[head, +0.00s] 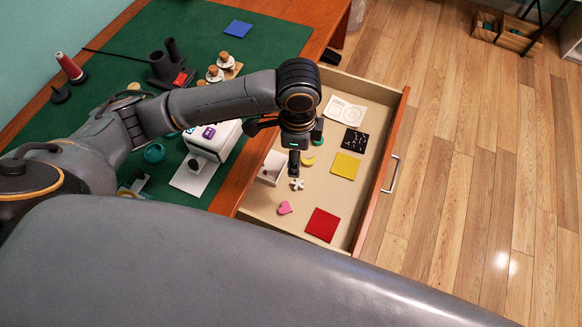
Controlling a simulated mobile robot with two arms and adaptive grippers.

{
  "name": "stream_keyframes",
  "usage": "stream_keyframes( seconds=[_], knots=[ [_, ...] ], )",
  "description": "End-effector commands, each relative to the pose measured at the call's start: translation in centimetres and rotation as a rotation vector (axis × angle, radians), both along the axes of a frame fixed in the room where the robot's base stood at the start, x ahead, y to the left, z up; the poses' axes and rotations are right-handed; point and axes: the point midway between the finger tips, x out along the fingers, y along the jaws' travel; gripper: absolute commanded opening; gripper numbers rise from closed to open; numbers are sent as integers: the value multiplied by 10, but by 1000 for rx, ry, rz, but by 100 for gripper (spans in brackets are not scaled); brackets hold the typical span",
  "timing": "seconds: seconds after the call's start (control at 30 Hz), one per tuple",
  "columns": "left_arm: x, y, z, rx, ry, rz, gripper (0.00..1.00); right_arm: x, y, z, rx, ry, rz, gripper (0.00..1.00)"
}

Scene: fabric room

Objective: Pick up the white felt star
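A small white star-shaped piece, the white felt star (297,185), lies on the floor of the open drawer (255,205). My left gripper (294,168) points down just above the star, from the head's viewpoint. Its fingers look narrow and dark here, and I cannot see whether they are apart or together. I cannot tell how much height lies between the fingertips and the star. My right gripper is not in view.
The drawer also holds a pink heart (284,208), a red square (322,225), a yellow square (345,166), a black patterned square (354,141), a white box (271,168) and a white sheet (345,112). A white sewing machine (212,142) stands on the green-topped table beside the drawer.

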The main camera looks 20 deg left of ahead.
Motion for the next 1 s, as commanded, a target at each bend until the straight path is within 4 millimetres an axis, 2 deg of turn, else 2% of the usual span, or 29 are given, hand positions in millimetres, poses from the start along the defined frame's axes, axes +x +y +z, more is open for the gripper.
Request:
stream_keyframes(
  seconds=[0.1, 0.2, 0.3, 0.4, 0.57, 0.73, 0.9, 1.0],
  knots=[
    [-2, 0, -25, 2, 6, 0, 59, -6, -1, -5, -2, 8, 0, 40],
    [-1, 0, -45, 1, 5, 1, 59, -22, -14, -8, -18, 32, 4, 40],
    [-1, 0, -62, 1, 4, 1, 59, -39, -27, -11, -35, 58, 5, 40],
    [-1, 0, -74, 1, 2, 0, 59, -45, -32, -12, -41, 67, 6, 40],
    [0, -1, -83, -1, 1, 0, 59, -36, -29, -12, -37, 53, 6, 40],
    [3, -3, -107, 1, 2, 0, 59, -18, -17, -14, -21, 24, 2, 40],
    [4, -2, -128, 1, 1, 1, 59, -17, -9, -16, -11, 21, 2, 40],
    [4, -2, -131, 0, 0, 0, 59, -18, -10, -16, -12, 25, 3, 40]
  ],
)
